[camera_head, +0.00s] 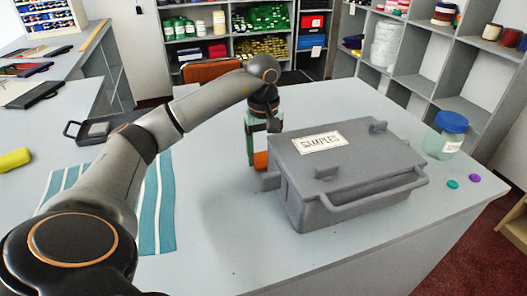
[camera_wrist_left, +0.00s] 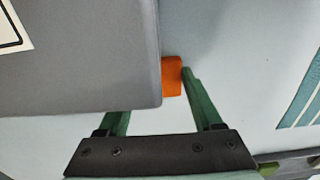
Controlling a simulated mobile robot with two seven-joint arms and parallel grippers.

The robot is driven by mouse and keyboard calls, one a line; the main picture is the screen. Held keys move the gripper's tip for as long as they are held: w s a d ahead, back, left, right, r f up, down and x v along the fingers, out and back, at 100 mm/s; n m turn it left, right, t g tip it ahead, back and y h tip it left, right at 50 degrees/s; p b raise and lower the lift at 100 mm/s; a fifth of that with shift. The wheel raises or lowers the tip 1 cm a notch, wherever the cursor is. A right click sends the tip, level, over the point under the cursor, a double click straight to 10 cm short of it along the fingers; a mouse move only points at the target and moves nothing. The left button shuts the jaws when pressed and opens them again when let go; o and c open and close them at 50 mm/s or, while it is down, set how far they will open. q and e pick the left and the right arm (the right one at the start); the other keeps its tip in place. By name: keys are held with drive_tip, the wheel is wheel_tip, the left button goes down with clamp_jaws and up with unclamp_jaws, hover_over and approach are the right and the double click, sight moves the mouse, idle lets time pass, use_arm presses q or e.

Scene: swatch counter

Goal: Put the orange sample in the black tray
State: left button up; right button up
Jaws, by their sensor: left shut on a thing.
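The orange sample (camera_head: 261,160) is a small orange block beside the left end of the grey box, and the box's corner hides part of it. It also shows in the left wrist view (camera_wrist_left: 172,76). My left gripper (camera_head: 258,146), with green fingers, points down there and is shut on the sample. In the left wrist view one fingertip touches the sample's right side; the other finger's tip is hidden behind the box. The black tray (camera_head: 97,131) lies on the table to the left, beyond my left forearm, and looks empty. My right gripper is not in view.
The grey box (camera_head: 300,215) labelled SAMPLES, with a handle, stands close against my left gripper. A striped cloth (camera_head: 167,205) lies under my arm. A blue-lidded jar (camera_head: 445,140), a teal disc (camera_head: 453,184) and a purple disc (camera_head: 474,178) are at right. The table's front is clear.

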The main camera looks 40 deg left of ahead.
use_arm(q)
drive_tip(key=shift+f, duration=0.15)
drive_tip(key=o, duration=1.3)
